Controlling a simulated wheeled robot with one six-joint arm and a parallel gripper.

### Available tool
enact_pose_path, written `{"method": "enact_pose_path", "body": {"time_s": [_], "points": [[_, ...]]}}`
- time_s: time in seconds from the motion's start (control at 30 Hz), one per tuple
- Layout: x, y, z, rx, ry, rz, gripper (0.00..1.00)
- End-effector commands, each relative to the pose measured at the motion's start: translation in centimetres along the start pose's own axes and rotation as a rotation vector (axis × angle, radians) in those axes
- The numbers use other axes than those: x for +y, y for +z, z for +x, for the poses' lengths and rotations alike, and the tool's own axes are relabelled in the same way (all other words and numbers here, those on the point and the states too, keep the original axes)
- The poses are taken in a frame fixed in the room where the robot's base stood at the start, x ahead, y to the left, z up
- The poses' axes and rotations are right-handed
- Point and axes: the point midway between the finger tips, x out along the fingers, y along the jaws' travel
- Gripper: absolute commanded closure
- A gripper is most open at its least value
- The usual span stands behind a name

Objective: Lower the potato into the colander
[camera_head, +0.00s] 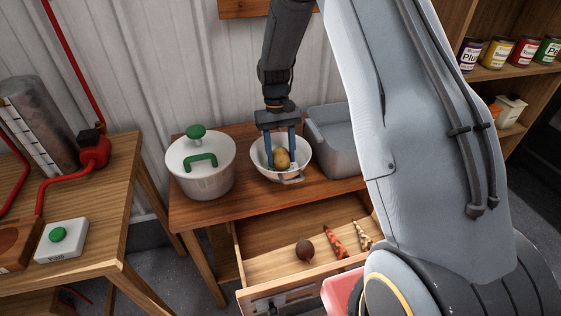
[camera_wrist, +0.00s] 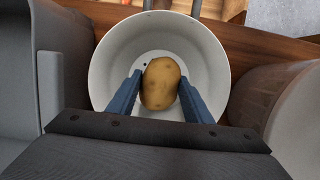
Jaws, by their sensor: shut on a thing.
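The potato (camera_head: 282,159) is brown and oval. My gripper (camera_head: 281,157) is shut on it, one blue finger on each side, pointing down. The colander (camera_head: 304,163) is a white round bowl with a handle at its front, standing on the wooden table. In the wrist view, the potato (camera_wrist: 161,84) shows between my fingertips (camera_wrist: 160,88), inside the outline of the colander's rim (camera_wrist: 160,17). I cannot tell whether the potato touches the colander's bottom.
A white lidded pot (camera_head: 201,168) with green handles stands left of the colander. A grey bin (camera_head: 335,135) stands close on its right. Below the tabletop, an open drawer (camera_head: 262,262) holds a dark round object (camera_head: 304,250) and striped cone-shaped objects (camera_head: 334,240).

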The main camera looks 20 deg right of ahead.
Motion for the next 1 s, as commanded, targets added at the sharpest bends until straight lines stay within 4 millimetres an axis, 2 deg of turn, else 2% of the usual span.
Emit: {"method": "enact_pose_path", "body": {"time_s": [1.0], "points": [[0.0, -0.4, 1.4, -0.001, 0.0, 0.0, 0.79]]}}
